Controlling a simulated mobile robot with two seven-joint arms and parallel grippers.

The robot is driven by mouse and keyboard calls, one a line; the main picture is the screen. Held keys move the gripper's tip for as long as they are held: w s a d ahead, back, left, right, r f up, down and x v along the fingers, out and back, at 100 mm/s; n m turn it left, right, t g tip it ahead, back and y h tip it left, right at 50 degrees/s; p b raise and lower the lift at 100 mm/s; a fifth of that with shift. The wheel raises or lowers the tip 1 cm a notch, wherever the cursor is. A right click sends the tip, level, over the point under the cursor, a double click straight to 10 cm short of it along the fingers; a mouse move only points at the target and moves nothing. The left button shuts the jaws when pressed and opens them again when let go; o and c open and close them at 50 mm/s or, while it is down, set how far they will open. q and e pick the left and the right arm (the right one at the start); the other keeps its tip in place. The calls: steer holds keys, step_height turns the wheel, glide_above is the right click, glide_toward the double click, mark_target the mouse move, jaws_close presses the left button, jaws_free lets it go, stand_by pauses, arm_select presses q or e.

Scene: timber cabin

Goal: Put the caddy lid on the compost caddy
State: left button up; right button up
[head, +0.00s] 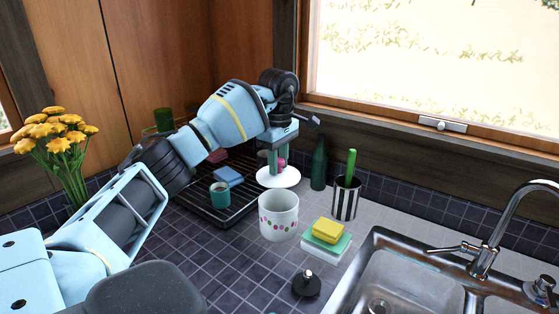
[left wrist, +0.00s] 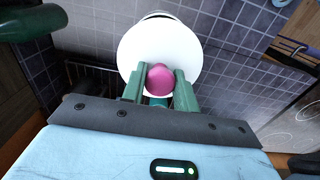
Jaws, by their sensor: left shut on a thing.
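The caddy lid (head: 278,181) is a white disc with a pink knob. My left gripper (head: 277,164) is shut on that knob and holds the lid roughly level. In the left wrist view, the green fingers (left wrist: 160,84) pinch the pink knob, with the white lid (left wrist: 160,42) beyond. The compost caddy (head: 278,218), a white pot with coloured dots, stands upright and open on the tiled counter. In the head view the lid is above and behind the caddy, apart from it. In the left wrist view the lid hides most of what lies below. My right gripper is not in view.
A dark dish rack (head: 240,205) with a teal mug (head: 220,194) stands left of the caddy. A green bottle (head: 319,166), striped cup (head: 346,203) and sponges (head: 327,231) are to its right. A black stopper (head: 306,286) lies in front, near the sink (head: 400,280).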

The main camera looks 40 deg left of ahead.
mark_target(279, 172)
arm_select(q)
steer(key=shift+f+b, duration=0.55)
steer(key=shift+f, duration=2.4)
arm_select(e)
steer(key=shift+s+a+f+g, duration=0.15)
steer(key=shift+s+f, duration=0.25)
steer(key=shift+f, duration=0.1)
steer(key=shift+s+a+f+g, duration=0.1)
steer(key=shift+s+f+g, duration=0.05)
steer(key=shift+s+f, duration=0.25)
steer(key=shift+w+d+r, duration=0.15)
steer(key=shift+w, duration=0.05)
arm_select(q)
steer(key=shift+f, duration=0.15)
steer(key=shift+f, duration=0.55)
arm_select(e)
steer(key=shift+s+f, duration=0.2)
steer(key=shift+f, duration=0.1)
arm_select(q)
steer(key=o, duration=1.1)
steer(key=shift+o, duration=0.2)
